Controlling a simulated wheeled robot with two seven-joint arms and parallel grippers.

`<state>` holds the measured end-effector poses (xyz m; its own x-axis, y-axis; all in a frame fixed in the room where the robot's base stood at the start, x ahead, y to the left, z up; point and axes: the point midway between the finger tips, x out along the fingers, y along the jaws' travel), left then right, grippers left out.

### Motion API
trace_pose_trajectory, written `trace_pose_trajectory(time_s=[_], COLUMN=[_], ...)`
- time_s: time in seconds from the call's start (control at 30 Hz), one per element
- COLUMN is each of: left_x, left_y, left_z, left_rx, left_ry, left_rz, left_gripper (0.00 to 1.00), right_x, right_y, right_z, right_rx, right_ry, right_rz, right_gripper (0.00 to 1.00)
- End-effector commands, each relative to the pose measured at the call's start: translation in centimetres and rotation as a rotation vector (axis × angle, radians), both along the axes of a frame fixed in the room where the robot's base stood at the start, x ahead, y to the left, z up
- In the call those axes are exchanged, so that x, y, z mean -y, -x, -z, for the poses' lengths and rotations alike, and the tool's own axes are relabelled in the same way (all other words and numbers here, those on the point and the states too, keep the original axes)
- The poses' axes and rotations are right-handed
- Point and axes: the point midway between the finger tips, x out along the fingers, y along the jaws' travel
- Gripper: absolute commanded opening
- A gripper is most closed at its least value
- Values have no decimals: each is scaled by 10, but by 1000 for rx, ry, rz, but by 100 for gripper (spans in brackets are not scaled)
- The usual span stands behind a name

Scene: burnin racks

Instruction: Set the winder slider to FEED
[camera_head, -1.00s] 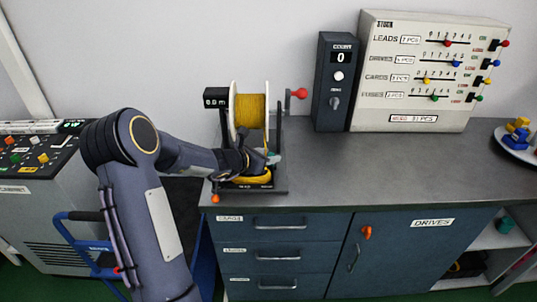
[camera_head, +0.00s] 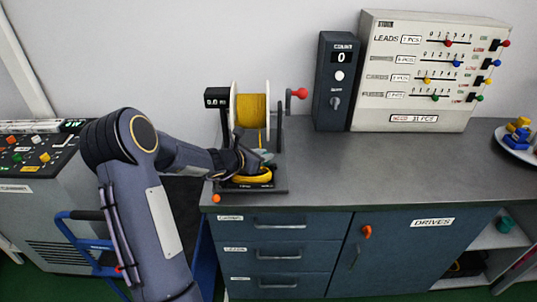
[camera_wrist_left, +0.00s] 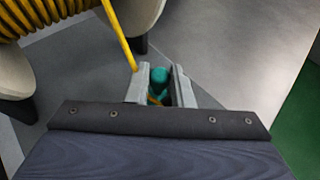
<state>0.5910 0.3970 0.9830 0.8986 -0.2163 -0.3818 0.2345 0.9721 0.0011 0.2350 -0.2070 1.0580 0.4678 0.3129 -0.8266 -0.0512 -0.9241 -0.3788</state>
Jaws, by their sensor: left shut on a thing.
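The winder stands on the counter with a spool of yellow cable (camera_head: 252,110) between white flanges; the spool also shows in the wrist view (camera_wrist_left: 45,12). My left gripper (camera_head: 263,160) is low at the winder's front, below the spool. In the wrist view its two grey fingers (camera_wrist_left: 160,84) are closed around a small teal knob (camera_wrist_left: 160,76), which looks like the slider's knob. The slider's track and FEED mark are hidden or too small to read. My right gripper is in neither view.
A red crank knob (camera_head: 300,93) sticks out at the winder's right. A dark counter box (camera_head: 336,80) reading 0 and a stock panel (camera_head: 420,65) stand behind. An orange knob (camera_head: 216,198) sits at the counter's front edge. The counter's right middle is clear.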

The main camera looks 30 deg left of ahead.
Motion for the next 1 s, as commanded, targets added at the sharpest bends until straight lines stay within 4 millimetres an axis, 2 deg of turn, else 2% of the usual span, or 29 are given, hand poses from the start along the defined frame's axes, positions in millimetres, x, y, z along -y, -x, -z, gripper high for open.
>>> trace_pose_trajectory(time_s=[0.03,0.1,0.4,0.43,0.57,0.6,0.87,1.0], left_x=[-9,-15,-16,-16,-16,-16,-16,-20], left_y=[5,9,10,10,10,10,11,22], left_z=[-2,-1,0,0,0,0,-1,-5], left_rx=[-2,-3,-2,-2,-2,-2,-2,-1], left_ry=[-2,-2,0,0,0,0,0,-3], left_rz=[-6,-5,-1,-1,-1,-1,-1,-3], left_gripper=[0,0,0,23,40,42,42,42], right_x=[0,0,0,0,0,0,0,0], right_y=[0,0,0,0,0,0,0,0], right_z=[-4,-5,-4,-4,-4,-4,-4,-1], right_rx=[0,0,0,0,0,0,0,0], right_ry=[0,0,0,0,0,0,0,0], right_rz=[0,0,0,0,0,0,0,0], right_gripper=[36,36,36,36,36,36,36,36])
